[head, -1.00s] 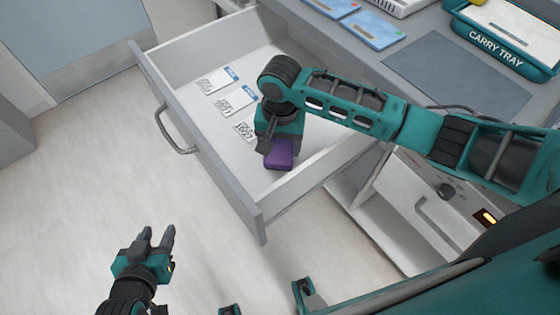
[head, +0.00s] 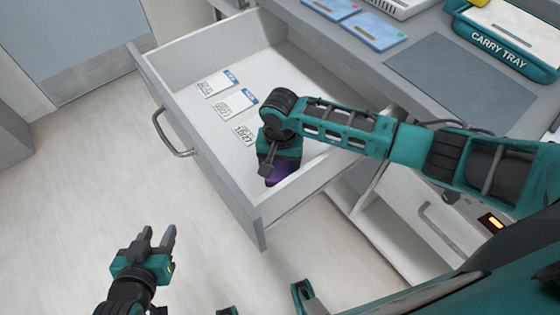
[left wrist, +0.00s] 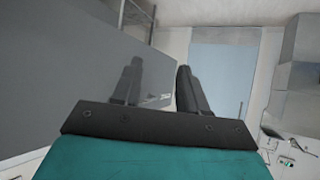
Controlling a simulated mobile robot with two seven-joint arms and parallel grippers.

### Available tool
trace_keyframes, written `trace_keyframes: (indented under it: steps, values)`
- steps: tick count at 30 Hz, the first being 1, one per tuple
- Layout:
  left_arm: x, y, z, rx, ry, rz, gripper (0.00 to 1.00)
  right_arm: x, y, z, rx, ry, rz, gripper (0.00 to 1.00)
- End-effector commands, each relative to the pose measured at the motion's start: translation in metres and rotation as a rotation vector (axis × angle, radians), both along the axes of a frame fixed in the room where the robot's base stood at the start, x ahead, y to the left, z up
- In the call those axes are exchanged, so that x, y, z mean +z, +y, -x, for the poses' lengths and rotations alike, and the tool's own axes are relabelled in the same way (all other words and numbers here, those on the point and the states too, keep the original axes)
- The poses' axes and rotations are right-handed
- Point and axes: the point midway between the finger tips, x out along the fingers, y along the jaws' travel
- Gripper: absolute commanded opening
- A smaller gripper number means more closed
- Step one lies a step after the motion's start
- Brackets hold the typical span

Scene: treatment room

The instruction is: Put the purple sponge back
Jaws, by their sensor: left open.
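The purple sponge (head: 278,177) is in the head view, inside the open drawer (head: 205,160) near its front right corner. My right gripper (head: 272,168) reaches down into the drawer over the sponge and hides most of it. The sponge sits at its fingertips, and the gripper appears shut on it. Whether the sponge touches the drawer floor cannot be told. My left gripper (head: 159,241) is open and empty over the floor, in front of the drawer. Its two fingers also show in the left wrist view (left wrist: 158,85), with nothing between them.
Several labelled white cards (head: 235,103) lie in a row on the drawer floor. The counter holds blue packets (head: 374,31), a grey mat (head: 458,80) and the carry tray (head: 500,45). The drawer's front has a metal handle (head: 172,135). Floor to the left is clear.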

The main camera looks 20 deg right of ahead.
Motion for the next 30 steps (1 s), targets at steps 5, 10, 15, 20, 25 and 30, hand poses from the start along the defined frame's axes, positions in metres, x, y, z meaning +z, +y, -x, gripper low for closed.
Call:
trace_keyframes:
  steps: [5,10,15,20,25,30]
  values:
    - [-0.003,0.002,0.002,0.002,0.008,-0.003,0.43,0.0,0.0,0.0,0.0,0.0,0.0,0.88]
    - [-0.006,0.003,0.004,0.003,0.013,-0.005,0.43,0.0,0.0,0.0,-0.001,-0.001,0.0,0.93]
    - [-0.007,0.003,0.004,0.003,0.015,-0.006,0.43,0.003,-0.001,-0.001,-0.001,-0.002,0.001,0.93]
    - [0.001,0.004,0.004,0.005,0.012,-0.007,0.43,0.024,0.0,-0.001,-0.001,-0.004,-0.001,0.93]
    - [0.006,0.009,0.006,0.011,0.014,-0.016,0.43,0.062,0.0,-0.001,0.0,-0.003,-0.002,0.93]
    - [0.01,0.012,0.009,0.016,0.016,-0.02,0.43,0.096,0.0,-0.001,0.0,-0.002,-0.002,0.93]
